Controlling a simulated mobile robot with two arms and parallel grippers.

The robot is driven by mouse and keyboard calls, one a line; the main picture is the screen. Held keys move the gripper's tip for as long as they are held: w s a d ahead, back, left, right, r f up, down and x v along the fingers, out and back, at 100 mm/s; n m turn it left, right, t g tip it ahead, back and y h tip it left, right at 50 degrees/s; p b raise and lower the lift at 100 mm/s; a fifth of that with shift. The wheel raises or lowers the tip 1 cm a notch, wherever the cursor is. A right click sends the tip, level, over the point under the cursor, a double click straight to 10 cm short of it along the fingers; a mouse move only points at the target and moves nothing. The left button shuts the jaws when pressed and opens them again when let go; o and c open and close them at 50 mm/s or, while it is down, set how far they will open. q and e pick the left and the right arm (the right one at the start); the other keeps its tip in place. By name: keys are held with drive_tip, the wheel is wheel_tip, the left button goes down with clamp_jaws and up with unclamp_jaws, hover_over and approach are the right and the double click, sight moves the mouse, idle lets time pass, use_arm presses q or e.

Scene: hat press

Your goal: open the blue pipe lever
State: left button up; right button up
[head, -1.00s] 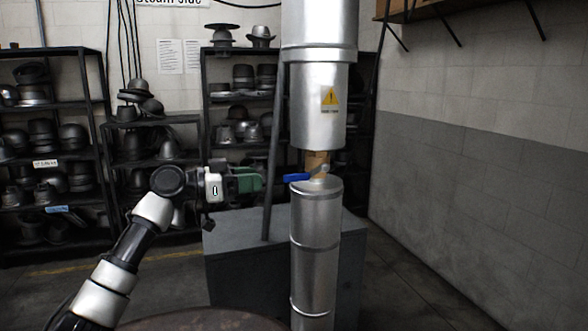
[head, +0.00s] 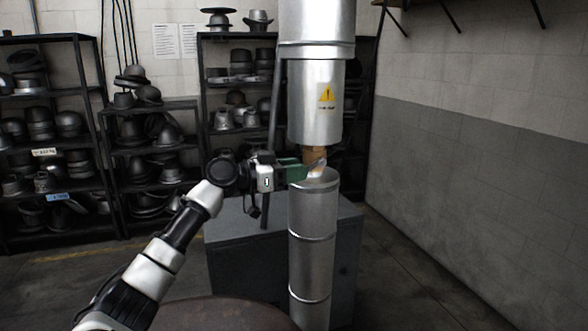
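The pipe is a thick silver column, with an upper part (head: 316,105) bearing a yellow warning label and a lower part (head: 312,215). A brass-coloured valve (head: 315,156) sits in the gap between them. The blue lever shows to the left of the valve in the earlier picture; now its blue handle is hidden behind my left gripper. My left gripper (head: 301,171), with green fingers, is at the gap, right where the handle was. I cannot tell whether its fingers are open or closed on the handle. My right gripper is out of view.
A grey metal cabinet (head: 245,255) stands behind the pipe. A dark round surface (head: 215,315) is at the bottom front. Black shelves (head: 50,130) full of metal hat moulds line the back wall. Floor at the right is clear.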

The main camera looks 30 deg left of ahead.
use_arm(q)
clamp_jaws()
drive_tip(key=shift+r, duration=0.1)
drive_tip(key=shift+r+p, duration=0.3)
drive_tip(key=shift+p, duration=0.35)
drive_tip(key=r+g+y+p, duration=0.1)
drive_tip(key=p, duration=0.3)
drive_tip(key=r+g+y+p, duration=0.1)
drive_tip(key=r+g+p, duration=0.1)
drive_tip(key=p, duration=0.2)
drive_tip(key=w+d+r+g+y+p, duration=0.1)
drive_tip(key=y+p, duration=0.1)
drive_tip(key=p, duration=0.1)
drive_tip(key=shift+w+r+p, duration=0.1)
drive_tip(key=shift+r+p, duration=0.1)
drive_tip(key=shift+p, duration=0.2)
drive_tip(key=shift+w+d+g+y+p, duration=0.2)
drive_tip(key=shift+g+y+p, duration=0.2)
drive_tip(key=shift+g+p, duration=0.4)
unclamp_jaws()
drive_tip(key=shift+f, duration=0.1)
